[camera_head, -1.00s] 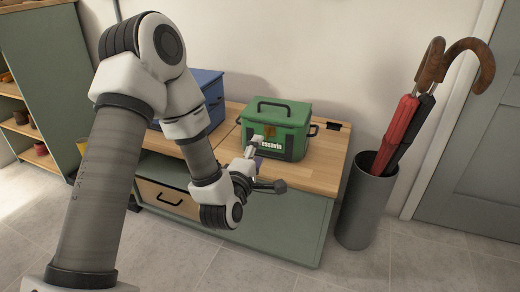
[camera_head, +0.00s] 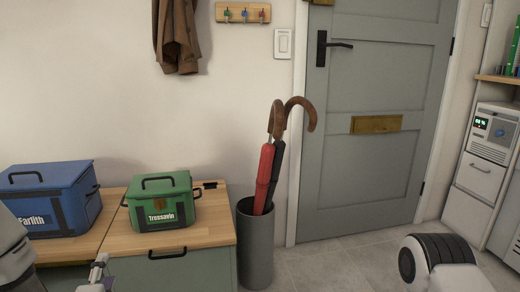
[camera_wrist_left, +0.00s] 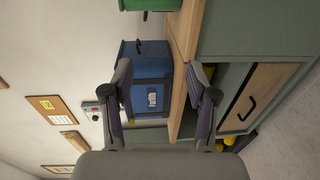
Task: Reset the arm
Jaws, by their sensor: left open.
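My left arm's white and grey parts show at the lower left edge of the head view. The left gripper (camera_head: 98,278) is partly cut off by the bottom edge there, in front of the wooden-topped bench. In the left wrist view its two dark fingers (camera_wrist_left: 160,82) are spread apart with nothing between them, and the picture is turned sideways. A blue box (camera_wrist_left: 150,82) shows beyond the fingers, not touched. A white and black part of my right arm is at the lower right of the head view. The right gripper is out of view.
The blue box (camera_head: 52,197) and a green box (camera_head: 160,203) stand on the bench (camera_head: 205,231). A grey bin (camera_head: 255,246) holding a red and a black umbrella stands right of it. A grey door (camera_head: 385,110) is behind, with clear floor in front.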

